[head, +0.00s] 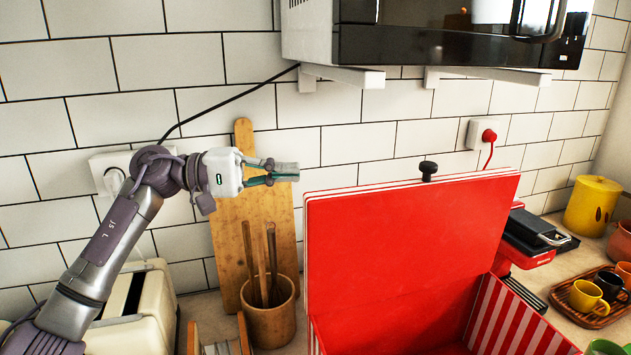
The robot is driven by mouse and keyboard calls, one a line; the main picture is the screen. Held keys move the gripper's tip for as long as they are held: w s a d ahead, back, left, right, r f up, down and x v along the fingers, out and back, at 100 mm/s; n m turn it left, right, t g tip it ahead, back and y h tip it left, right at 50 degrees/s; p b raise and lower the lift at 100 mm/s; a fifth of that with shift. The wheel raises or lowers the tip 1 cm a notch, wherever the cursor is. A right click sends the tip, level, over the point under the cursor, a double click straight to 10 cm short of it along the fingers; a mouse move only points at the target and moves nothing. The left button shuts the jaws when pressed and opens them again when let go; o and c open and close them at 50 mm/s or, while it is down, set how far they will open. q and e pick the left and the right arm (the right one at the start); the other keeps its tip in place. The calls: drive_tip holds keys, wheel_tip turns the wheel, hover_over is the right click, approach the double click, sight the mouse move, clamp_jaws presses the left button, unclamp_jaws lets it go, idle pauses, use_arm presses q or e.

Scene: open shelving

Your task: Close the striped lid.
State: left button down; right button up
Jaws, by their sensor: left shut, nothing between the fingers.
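A red box (508,318) with red and white striped sides stands at the lower middle right of the head view. Its lid (400,255) is raised and stands open, with its plain red inner face toward me. A dark knob (428,168) shows at the lid's top edge. My left gripper (297,172) is shut and empty, up and left of the lid, apart from it and in front of the wooden board. Its fingers point right. My right gripper is not in view.
A microwave (455,45) sits on wall brackets above the lid. A wooden board (225,220) and a utensil pot (270,312) stand left of the box, near a cream toaster (145,310). A cup tray (570,300) and a yellow canister (592,205) are at right.

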use_arm(q)
drive_tip(key=s+d+p, duration=0.2)
drive_tip(key=d+p, duration=0.4)
drive_tip(key=d, duration=0.4)
drive_tip(key=shift+s+d, duration=0.2)
drive_tip(key=shift+s, duration=0.2)
drive_tip(key=shift+f, duration=0.1)
